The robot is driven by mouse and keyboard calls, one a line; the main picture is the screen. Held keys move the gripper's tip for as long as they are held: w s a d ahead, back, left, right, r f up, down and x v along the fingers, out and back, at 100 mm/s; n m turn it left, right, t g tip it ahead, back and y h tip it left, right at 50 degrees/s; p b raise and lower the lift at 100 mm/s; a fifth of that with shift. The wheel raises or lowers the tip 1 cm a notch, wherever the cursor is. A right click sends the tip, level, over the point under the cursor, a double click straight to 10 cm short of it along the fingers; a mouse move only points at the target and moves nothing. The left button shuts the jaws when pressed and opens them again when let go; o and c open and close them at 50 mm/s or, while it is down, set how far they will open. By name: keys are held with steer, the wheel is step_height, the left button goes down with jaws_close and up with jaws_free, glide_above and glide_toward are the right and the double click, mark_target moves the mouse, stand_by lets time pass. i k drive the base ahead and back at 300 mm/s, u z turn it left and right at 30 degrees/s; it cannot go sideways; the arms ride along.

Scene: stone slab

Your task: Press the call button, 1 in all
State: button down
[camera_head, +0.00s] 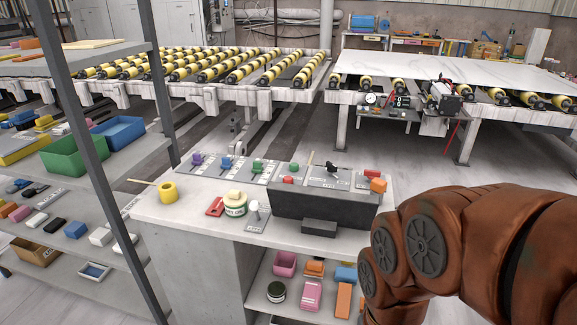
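A control panel lies on top of the grey stone-like counter (170,213) in the middle of the view. A small red button (288,180) and a green knob (293,168) show near its middle. Another red piece (371,174) sits at its right end. I cannot tell which of these is the call button, as no label is readable. A dark grey box (322,207) stands in front of the panel and hides part of it. My rust-orange arm fills the lower right, right of the counter. My gripper is not in view.
Shelving with a dark post (105,170) stands left; roller conveyors (200,65) stand behind.

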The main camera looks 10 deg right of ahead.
mark_target(293, 167)
steer(key=k, duration=0.65)
steer(key=u, duration=0.45)
steer(key=i, duration=0.45)
steer(key=u, duration=1.15)
steer(key=i, duration=1.75)
steer(key=z, duration=1.05)
steer(key=i, duration=0.5)
steer(key=z, duration=0.7)
